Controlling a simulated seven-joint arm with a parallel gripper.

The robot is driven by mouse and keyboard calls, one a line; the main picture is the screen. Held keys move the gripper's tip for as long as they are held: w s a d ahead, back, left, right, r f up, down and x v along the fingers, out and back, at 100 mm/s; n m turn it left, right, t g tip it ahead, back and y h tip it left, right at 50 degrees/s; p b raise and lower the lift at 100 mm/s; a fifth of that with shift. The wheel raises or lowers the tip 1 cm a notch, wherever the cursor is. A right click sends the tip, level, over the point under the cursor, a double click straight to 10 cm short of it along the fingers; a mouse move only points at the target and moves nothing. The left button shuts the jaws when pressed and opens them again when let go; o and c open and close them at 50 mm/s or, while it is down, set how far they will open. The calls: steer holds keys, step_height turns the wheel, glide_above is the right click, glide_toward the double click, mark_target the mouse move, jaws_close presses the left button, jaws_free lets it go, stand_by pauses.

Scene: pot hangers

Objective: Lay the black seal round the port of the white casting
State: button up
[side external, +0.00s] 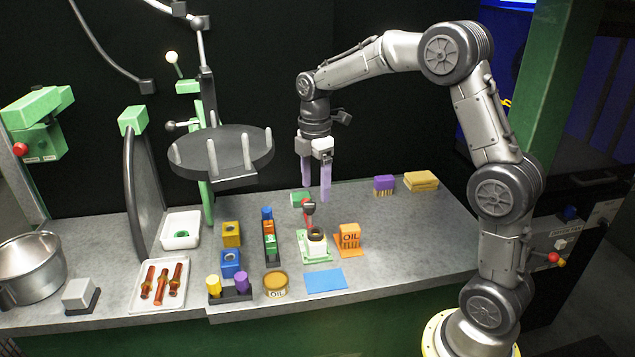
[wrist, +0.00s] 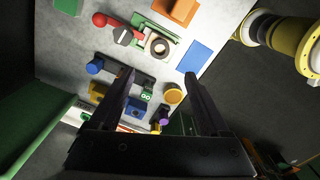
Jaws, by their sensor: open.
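The white casting (side external: 316,247) stands on a green and white base on the bench; it also shows near the top of the wrist view (wrist: 151,53). A dark ring (side external: 316,233) shows on its top, around a tan centre; in the wrist view this dark ring (wrist: 158,46) looks round and flat. I cannot tell whether it is the black seal or part of the port. My gripper (side external: 316,194) is open and empty, pointing down above and behind the casting. Its two fingers (wrist: 158,76) are apart in the wrist view, with nothing between them.
A white tray (side external: 180,218) holds a green ring-like part. A dark round rack (side external: 222,150) stands left.

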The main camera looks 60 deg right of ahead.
steer(key=s+a+r+m+t, duration=0.2)
steer(key=s+a+r+m, duration=0.2)
steer(key=s, duration=0.2)
steer(key=s+a+r+m+t, duration=0.1)
steer(key=s+a+r+m, duration=0.25)
steer(key=s, duration=0.35)
steer(key=s+a+m+t, duration=0.1)
steer(key=s+m, duration=0.2)
steer(key=s, duration=0.2)
steer(key=s+a+f+m+t, duration=0.1)
steer(key=s+a+m, duration=0.1)
steer(key=s, duration=0.4)
steer(key=shift+s+f+m+t, duration=0.15)
steer(key=shift+s+m+t, duration=0.15)
steer(key=shift+m, duration=0.25)
steer(key=shift+a, duration=0.1)
